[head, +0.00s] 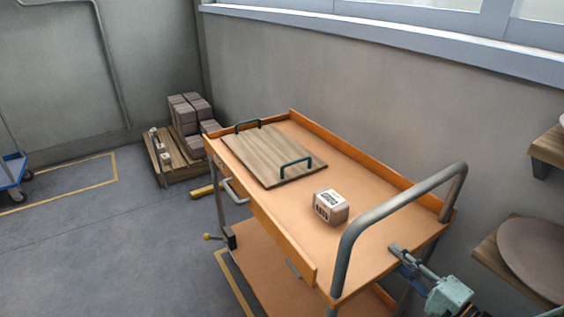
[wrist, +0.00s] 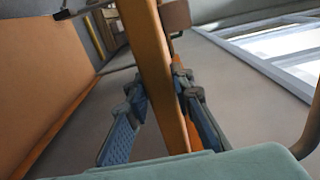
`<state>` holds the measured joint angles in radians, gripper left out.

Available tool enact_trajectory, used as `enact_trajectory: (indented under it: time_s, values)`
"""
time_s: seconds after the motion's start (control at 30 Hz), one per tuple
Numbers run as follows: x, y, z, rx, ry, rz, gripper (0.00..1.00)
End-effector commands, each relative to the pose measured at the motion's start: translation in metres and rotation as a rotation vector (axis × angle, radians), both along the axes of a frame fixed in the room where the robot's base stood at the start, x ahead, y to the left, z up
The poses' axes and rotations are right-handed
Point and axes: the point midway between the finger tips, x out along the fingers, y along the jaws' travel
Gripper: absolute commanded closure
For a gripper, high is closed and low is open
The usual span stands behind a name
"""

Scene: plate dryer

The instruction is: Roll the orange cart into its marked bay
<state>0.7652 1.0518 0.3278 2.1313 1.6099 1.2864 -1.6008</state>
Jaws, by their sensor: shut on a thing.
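The orange cart (head: 372,195) stands beside the grey wall in the head view, its long side running along the wall. It has a grey tubular push handle (head: 398,208) at its near end and a lower shelf (head: 262,262). My gripper (head: 402,256) is at this near end, below the handle. In the wrist view my gripper (wrist: 160,92) has a finger on each side of an orange rim of the cart (wrist: 158,65) and is shut on it. A yellow floor line (head: 236,283) shows beside the cart's lower left side; the rest of that marking is hidden.
A wooden board with two green handles (head: 268,154) and a small labelled block (head: 331,206) lie on the cart top. A pallet of bricks (head: 182,150) stands beyond the far end. Wall shelves (head: 490,255) are close on the right. Floor at left is open.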

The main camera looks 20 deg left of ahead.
Motion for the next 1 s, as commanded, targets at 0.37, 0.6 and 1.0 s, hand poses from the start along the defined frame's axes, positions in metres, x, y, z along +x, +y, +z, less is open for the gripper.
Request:
enact_trajectory:
  time_s: [0.37, 0.6, 1.0]
  values:
    - [-0.001, 0.003, 0.002, 0.007, -0.005, 0.007, 0.59]
    - [-0.001, 0.002, 0.000, 0.004, -0.002, 0.004, 0.59]
    - [-0.012, -0.015, -0.001, 0.002, 0.000, -0.001, 0.59]
